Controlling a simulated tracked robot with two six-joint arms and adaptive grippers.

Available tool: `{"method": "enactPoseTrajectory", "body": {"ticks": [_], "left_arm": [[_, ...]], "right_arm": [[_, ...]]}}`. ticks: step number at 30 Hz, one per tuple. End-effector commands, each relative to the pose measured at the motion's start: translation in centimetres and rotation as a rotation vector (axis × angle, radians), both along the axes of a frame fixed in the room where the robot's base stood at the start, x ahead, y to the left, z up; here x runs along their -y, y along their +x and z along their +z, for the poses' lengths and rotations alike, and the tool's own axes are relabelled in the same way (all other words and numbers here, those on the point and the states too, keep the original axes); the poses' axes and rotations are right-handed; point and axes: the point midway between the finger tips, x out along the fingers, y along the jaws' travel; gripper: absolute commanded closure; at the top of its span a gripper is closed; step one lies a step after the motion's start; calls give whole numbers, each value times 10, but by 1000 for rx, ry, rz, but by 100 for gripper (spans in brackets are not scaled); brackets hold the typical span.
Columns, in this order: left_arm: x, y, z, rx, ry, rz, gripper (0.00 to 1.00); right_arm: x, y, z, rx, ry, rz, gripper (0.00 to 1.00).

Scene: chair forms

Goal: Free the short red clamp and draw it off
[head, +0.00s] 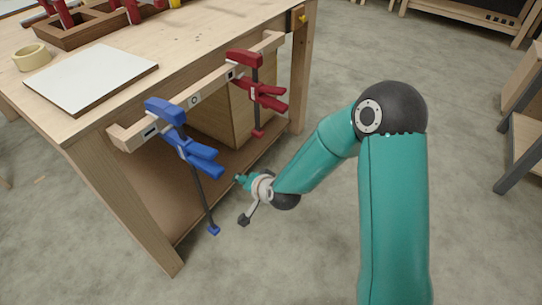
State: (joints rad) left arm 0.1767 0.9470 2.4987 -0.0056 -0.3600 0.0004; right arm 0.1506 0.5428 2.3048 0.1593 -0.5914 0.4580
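The short red clamp (257,88) sits on the right part of a wooden rail (205,92) along the table's front edge. Its red head is over the rail, its handles stick out to the right, and its dark bar hangs to a red foot below. My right gripper (244,202) is below and in front of the tabletop, apart from the clamp and lower in the picture. One dark fingertip shows clearly; how far the fingers are apart is unclear. I see nothing held in it. My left gripper is out of view.
A longer blue clamp (185,140) sits on the rail to the left, its bar reaching low. A white board (92,76), a tape roll (32,57) and a wooden tray (88,27) with red clamps are on the table.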

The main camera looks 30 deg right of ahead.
Motion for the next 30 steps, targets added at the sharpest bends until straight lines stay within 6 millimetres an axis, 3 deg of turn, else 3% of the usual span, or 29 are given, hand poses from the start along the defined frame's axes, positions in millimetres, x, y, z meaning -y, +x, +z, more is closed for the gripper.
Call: {"method": "enactPoseTrajectory", "body": {"ticks": [1,6,12,15,21,26,30], "left_arm": [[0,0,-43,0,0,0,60],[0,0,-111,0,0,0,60],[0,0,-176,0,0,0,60],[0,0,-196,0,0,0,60],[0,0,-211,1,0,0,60],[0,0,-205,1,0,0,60],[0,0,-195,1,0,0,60]], "right_arm": [[13,17,-12,81,23,-70,45],[54,51,18,334,139,-292,45],[98,60,61,604,296,-491,45],[113,57,79,704,362,-553,45],[129,51,101,802,433,-613,45],[135,60,108,813,441,-621,45],[142,77,108,810,440,-620,45]]}}
